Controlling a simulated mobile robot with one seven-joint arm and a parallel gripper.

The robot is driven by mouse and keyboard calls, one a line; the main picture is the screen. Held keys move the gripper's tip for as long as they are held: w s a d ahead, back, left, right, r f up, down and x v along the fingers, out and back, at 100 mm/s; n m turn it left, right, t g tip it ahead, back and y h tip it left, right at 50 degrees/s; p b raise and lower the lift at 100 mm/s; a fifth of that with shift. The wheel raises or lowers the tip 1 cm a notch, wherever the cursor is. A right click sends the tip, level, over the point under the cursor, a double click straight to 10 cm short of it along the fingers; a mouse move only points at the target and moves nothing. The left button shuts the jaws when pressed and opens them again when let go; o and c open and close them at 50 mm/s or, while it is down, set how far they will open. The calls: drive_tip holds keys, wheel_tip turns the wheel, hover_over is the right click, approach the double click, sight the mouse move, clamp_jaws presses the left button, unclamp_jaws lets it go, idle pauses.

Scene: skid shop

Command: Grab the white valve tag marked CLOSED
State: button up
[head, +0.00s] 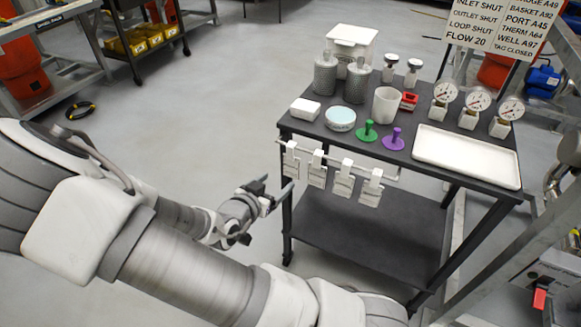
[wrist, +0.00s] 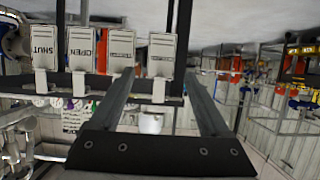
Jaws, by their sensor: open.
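Several white valve tags hang in a row from a rail on the front edge of the dark cart. In the head view the leftmost tag (head: 291,163) is nearest my gripper (head: 272,187), which is open and empty, a little below and left of it. In the wrist view, which appears upside down, one tag reads SHUT (wrist: 43,45) and its neighbour reads OPEN (wrist: 80,47). The third tag (wrist: 120,50) and the rightmost tag (wrist: 160,55) carry print too small to read, so I cannot tell which says CLOSED. The rightmost lies between my gripper's fingers (wrist: 160,82), apparently beyond them.
The cart top (head: 300,127) holds grey cylinders, a white cup (head: 386,105), green (head: 367,131) and purple (head: 393,139) stamps, gauges (head: 478,100) and a white tray (head: 466,156). A sign (head: 493,27) lists "TAG CLOSED".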

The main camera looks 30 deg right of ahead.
sight(291, 165)
drive_tip(key=shift+r+b+x, duration=0.15)
drive_tip(key=shift+b+x, duration=0.85)
drive_tip(key=shift+x, duration=1.75)
drive_tip(key=shift+r+b+x, duration=0.15)
drive_tip(key=shift+b+x, duration=0.8)
drive_tip(key=shift+x, duration=1.85)
drive_tip(key=shift+w, duration=0.2)
drive_tip(key=c, duration=1.1)
drive_tip(key=shift+r, duration=0.25)
